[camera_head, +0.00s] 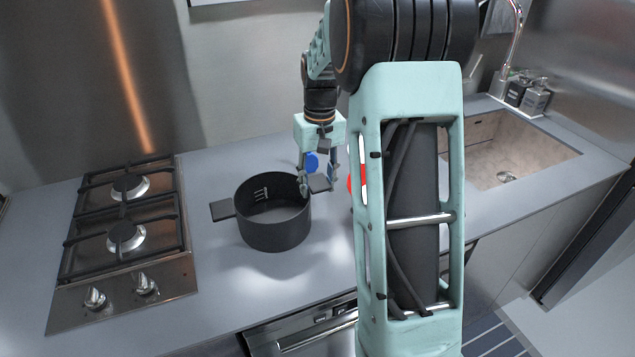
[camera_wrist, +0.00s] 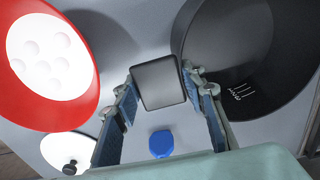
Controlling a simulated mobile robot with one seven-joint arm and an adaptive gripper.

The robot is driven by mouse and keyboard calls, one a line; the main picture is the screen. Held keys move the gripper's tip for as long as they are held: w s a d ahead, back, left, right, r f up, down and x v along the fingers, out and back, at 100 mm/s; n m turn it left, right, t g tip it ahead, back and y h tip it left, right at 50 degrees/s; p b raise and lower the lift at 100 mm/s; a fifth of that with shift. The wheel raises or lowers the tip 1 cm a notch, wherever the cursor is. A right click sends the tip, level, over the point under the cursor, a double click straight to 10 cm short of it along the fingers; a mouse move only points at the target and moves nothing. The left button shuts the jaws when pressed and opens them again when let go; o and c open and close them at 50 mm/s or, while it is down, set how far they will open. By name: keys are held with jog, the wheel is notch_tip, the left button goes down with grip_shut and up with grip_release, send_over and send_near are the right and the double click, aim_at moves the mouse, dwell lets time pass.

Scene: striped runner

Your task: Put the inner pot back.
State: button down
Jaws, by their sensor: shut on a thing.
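A dark round pot (camera_head: 274,228) stands upright on the grey counter, open at the top, with pale marks on its inner wall. One flat handle points left; the other, on its right, is between the fingers of my gripper (camera_head: 319,184). In the wrist view, the dark pot (camera_wrist: 235,45) fills the upper right and its square black handle (camera_wrist: 158,83) sits between my fingertips. A red vessel (camera_wrist: 88,108) with a white inside and several pale round shapes is at the left there; in the head view it is mostly hidden behind my arm.
A blue item (camera_wrist: 161,143) lies near my fingers, also seen in the head view (camera_head: 311,161). A white lid with a dark knob (camera_wrist: 55,150) is beside the red vessel. A gas hob (camera_head: 124,235) is left, a sink (camera_head: 510,150) right. Counter before the pot is clear.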

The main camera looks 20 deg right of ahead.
jog(key=c, duration=1.2)
grip_release()
notch_tip(320, 180, up, 12)
jog(key=shift+s+d+r, duration=0.1)
